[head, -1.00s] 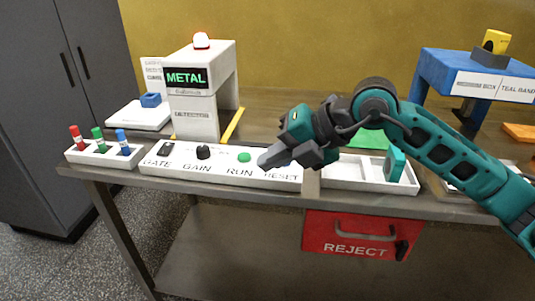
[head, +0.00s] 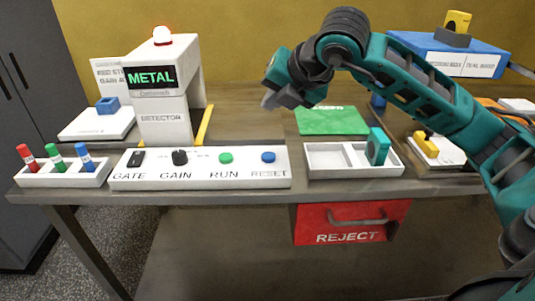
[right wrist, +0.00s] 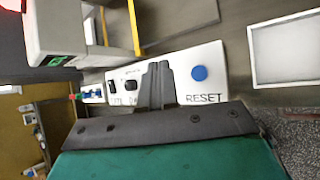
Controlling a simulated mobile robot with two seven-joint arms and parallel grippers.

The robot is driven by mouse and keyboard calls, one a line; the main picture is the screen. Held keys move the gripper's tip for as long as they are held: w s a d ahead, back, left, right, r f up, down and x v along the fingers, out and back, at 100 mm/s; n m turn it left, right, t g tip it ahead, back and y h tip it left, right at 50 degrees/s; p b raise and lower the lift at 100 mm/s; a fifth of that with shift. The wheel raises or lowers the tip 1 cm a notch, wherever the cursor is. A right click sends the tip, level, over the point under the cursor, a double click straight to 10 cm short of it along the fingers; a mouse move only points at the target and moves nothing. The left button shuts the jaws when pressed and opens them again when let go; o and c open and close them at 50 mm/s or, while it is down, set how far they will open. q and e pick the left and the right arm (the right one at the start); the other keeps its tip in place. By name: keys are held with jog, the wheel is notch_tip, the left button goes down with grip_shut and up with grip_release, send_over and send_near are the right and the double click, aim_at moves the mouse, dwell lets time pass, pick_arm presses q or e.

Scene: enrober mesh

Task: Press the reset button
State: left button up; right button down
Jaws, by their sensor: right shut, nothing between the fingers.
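The blue reset button (head: 268,157) sits at the right end of the white control panel (head: 200,182), above the label RESET. It also shows in the right wrist view (right wrist: 199,73), just right of my fingertips. My right gripper (head: 268,101) is shut and empty, raised above and behind the panel, apart from the button. Its closed fingers show in the right wrist view (right wrist: 157,68), covering part of the panel. My left gripper is not in view.
The metal detector (head: 160,115) shows METAL under a lit red lamp (head: 162,36). A divided white tray (head: 325,174) holds a teal block (head: 377,147). Left is a rack (head: 62,179) with red, green and blue pieces. A red REJECT bin (head: 345,224) hangs below the table.

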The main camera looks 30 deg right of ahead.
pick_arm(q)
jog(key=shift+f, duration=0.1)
pick_arm(e)
jog(key=shift+f, duration=0.15)
jog(key=b, duration=0.6)
send_over(272, 157)
notch_tip(272, 157, down, 8)
jog(key=shift+r, duration=0.1)
jog(key=shift+f+b, duration=0.45)
jog(key=shift+b, duration=0.05)
pick_arm(q)
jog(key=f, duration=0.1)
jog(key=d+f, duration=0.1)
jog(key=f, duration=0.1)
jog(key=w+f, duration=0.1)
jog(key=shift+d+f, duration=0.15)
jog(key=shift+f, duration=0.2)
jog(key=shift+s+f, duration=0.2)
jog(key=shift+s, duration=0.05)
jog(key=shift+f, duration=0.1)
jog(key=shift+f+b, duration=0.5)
jog(key=shift+b, duration=0.15)
pick_arm(e)
jog(key=shift+f, duration=0.35)
